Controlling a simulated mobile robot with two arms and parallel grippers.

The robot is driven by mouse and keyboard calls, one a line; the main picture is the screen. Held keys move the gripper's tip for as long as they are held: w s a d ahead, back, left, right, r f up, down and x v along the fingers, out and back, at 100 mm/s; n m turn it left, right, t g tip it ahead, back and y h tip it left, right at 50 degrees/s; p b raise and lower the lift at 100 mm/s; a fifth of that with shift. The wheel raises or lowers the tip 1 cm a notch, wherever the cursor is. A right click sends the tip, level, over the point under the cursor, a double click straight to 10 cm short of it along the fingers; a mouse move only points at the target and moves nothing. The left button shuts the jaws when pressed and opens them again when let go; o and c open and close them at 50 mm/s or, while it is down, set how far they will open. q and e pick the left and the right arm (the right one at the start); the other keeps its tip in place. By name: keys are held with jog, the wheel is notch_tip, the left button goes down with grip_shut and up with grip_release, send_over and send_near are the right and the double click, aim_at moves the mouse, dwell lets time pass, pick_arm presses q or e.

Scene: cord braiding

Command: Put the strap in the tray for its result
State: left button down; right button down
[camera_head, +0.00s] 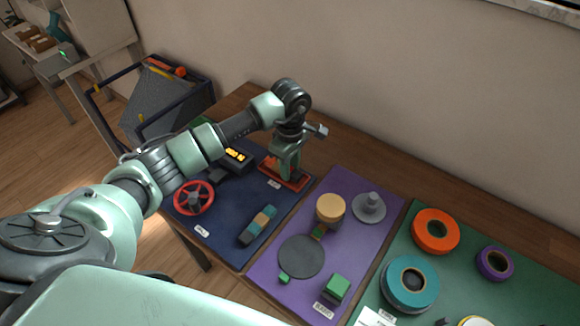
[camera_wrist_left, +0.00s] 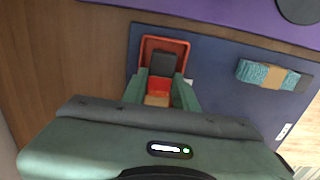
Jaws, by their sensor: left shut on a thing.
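My left gripper (camera_head: 288,160) points down at the red tray (camera_head: 297,184) on the blue mat. In the left wrist view its fingers (camera_wrist_left: 161,92) are shut on a strap (camera_wrist_left: 163,64) with a dark end, a red part and a tan band. The strap lies within the outline of the red tray (camera_wrist_left: 166,41); I cannot tell whether it touches the tray floor. In the head view the gripper hides the strap. A teal strap with a tan band (camera_head: 259,224) lies apart on the blue mat; it also shows in the left wrist view (camera_wrist_left: 268,75). My right gripper is out of view.
A red handwheel (camera_head: 193,198) and a dark box with a lit display (camera_head: 236,156) stand left of the tray. A purple mat (camera_head: 268,262) holds discs and green blocks. A green mat holds orange (camera_head: 436,231), teal (camera_head: 410,284) and purple rolls (camera_head: 495,263).

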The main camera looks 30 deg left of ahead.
pick_arm(q)
jog(key=c, duration=1.1)
grip_release()
jog(key=shift+r+p, duration=0.3)
jog(key=shift+p, duration=0.1)
jog(key=shift+r+p, duration=0.4)
jog(key=shift+p, duration=0.05)
notch_tip(320, 180, up, 12)
jog(key=b, duration=0.3)
